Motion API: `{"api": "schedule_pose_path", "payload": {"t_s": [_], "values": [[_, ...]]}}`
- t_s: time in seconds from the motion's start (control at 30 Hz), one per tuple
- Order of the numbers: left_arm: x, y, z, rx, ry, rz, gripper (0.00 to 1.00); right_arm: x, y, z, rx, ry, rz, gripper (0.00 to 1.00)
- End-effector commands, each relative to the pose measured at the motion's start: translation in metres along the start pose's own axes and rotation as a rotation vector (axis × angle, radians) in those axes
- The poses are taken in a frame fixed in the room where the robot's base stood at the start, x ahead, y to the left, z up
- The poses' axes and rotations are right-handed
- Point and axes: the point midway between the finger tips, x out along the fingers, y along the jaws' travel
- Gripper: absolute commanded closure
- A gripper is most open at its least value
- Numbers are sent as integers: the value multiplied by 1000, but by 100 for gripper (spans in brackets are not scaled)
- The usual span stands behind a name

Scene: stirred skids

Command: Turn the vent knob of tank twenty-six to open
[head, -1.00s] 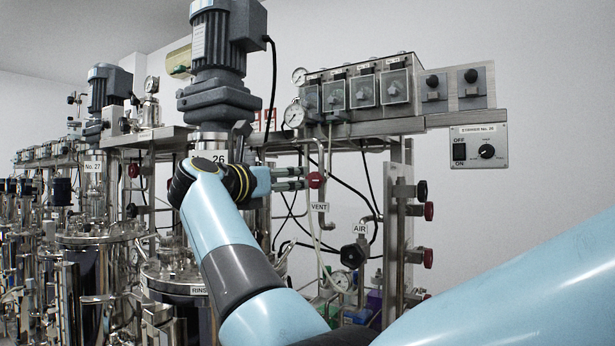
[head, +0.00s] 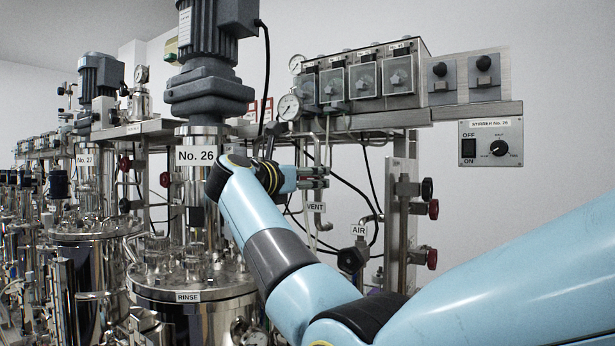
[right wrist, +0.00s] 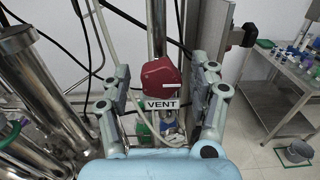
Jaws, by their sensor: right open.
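The red vent knob (right wrist: 158,76) shows in the right wrist view with a short white mark on it, just above the VENT label (right wrist: 162,104). The label also shows in the head view (head: 315,207). My right gripper (right wrist: 165,84) is open, one finger on each side of the knob, with gaps between knob and fingers. In the head view my right gripper (head: 320,177) points right at the pipe above the label and largely hides the knob. Tank twenty-six (head: 190,285) carries the No. 26 sign (head: 196,155). My left gripper is not in view.
An AIR valve (head: 352,259) sits right of and below the vent. Red and black knobs (head: 432,209) stick out from a post farther right. A shelf with gauges and switches (head: 365,80) is above. Cables hang behind the pipes.

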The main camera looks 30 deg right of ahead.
Motion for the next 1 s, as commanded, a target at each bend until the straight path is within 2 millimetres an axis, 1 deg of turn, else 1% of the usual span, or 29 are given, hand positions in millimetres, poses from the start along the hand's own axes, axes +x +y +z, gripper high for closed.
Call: {"api": "schedule_pose_path", "payload": {"t_s": [0.1, 0.5, 0.53, 0.77, 1.0], "values": [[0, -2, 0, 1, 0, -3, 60, 0, 0, 0, 0, 0, 0, 40], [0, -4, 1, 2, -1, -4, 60, 0, 0, 0, 0, 0, 0, 92], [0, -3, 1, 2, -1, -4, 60, 0, 0, 0, 0, 0, 0, 94], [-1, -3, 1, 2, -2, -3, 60, 0, 0, 1, -22, -1, 0, 94], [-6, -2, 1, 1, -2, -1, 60, 0, 1, 1, -132, -1, 0, 94]]}}
